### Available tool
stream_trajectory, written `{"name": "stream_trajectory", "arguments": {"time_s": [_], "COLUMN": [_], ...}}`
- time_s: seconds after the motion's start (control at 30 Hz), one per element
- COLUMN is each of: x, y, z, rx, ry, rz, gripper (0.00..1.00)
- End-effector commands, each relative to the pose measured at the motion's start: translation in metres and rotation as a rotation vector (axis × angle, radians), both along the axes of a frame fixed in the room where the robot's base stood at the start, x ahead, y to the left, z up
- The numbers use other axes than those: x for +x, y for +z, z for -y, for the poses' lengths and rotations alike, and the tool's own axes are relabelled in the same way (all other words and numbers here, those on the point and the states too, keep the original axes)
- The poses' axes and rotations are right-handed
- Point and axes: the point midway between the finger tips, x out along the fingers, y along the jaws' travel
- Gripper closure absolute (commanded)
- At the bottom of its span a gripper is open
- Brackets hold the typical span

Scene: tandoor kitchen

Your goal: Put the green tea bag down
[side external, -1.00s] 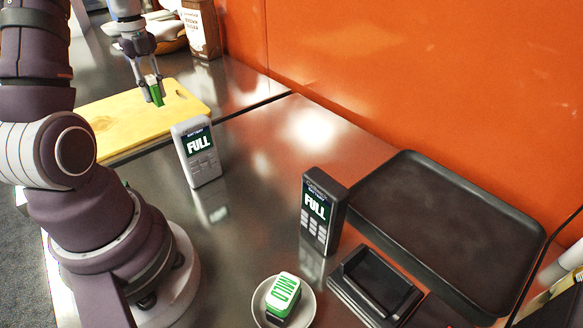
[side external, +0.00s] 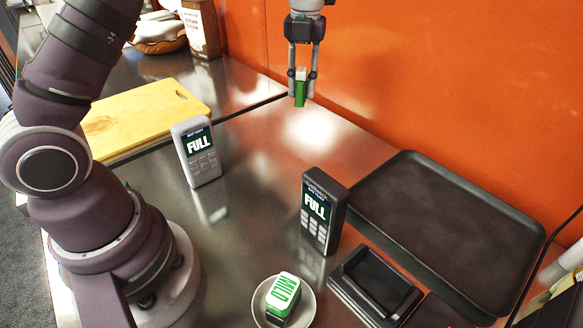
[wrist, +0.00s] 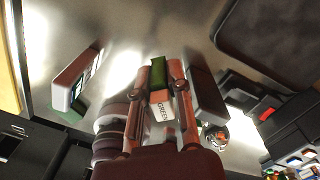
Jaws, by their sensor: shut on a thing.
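The green tea bag (side external: 300,92) is a small green packet with a pale end. My gripper (side external: 300,84) is shut on it and holds it up above the steel counter, in front of the orange wall. In the wrist view the packet (wrist: 158,80) sits between the two fingers of my gripper (wrist: 158,84), with a white label reading "GREEN". The packet hangs clear of the counter in the side view.
A white device (side external: 197,153) and a dark device (side external: 322,212) stand upright, both reading "FULL". Counter between the devices is clear.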

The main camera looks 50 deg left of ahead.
Motion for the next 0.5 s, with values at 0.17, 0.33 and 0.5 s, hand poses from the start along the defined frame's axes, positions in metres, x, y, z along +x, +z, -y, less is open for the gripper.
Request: {"name": "stream_trajectory", "arguments": {"time_s": [0.17,0.33,0.5], "x": [-0.005,-0.028,-0.05], "y": [-0.001,-0.001,-0.001], "z": [0.116,0.184,0.222], "rx": [-0.01,-0.023,-0.031], "ry": [-0.326,-0.519,-0.634], "rz": [0.0,-0.003,-0.007], "gripper": [0.99,0.99,0.99]}}
